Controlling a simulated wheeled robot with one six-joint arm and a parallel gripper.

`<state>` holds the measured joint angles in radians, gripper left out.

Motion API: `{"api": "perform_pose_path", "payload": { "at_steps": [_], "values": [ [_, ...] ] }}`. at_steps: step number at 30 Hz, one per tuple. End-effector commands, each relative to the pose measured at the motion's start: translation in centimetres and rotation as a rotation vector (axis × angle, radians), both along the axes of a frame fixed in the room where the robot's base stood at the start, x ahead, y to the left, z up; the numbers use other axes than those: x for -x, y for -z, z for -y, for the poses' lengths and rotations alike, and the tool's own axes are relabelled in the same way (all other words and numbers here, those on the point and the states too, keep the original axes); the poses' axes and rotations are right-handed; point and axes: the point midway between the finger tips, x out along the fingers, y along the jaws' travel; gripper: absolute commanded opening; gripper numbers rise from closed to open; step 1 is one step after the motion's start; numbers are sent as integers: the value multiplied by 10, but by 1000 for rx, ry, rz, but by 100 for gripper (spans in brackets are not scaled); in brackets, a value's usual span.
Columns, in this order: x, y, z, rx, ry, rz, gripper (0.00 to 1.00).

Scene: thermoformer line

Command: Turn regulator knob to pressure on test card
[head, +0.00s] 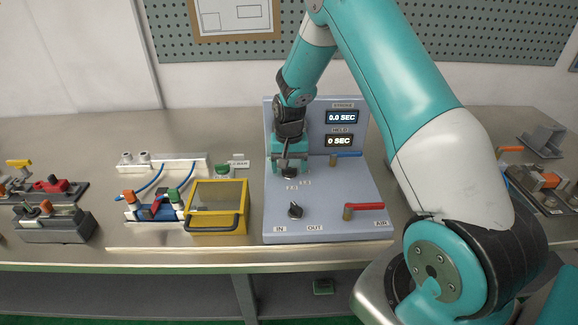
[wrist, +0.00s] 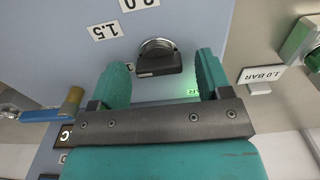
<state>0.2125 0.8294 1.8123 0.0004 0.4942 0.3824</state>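The regulator knob (wrist: 158,64) is dark with a ribbed metal collar. It stands on the grey-blue panel, beside the printed labels 1.5 (wrist: 105,31) and 2.0 (wrist: 137,4). In the head view the knob (head: 288,174) shows just below my gripper (head: 289,161). In the wrist view my gripper (wrist: 161,66) is open, one teal finger on each side of the knob, with gaps visible. I cannot tell how deep the fingertips reach around it. The test card (wrist: 261,74) reads 1.0 BAR; it also stands left of the panel in the head view (head: 238,161).
A second black knob (head: 295,210) sits lower on the panel (head: 340,205) between IN and OUT. A red lever (head: 364,207) and a blue lever (head: 346,154) are at its right. A yellow-framed box (head: 218,205) stands close on the left. Displays read 0.0 SEC and 0 SEC.

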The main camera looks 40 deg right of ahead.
Motion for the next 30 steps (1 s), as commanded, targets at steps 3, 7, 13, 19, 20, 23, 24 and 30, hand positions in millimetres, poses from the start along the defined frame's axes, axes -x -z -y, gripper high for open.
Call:
{"api": "perform_pose_path", "payload": {
  "at_steps": [3, 7, 13, 19, 20, 23, 24, 30],
  "values": [
    [1, 1, 0, -1, 0, -3, 72],
    [1, 1, 0, -1, -1, -4, 72],
    [0, -12, 0, -1, -1, -1, 72],
    [0, -56, 0, 0, 0, 4, 72],
    [0, -64, 0, 0, 0, 4, 72],
    [0, -91, 0, 1, 0, 4, 72],
    [0, -101, 0, 1, 0, 4, 72],
    [1, -145, 0, 0, 0, 1, 72]
  ]
}}
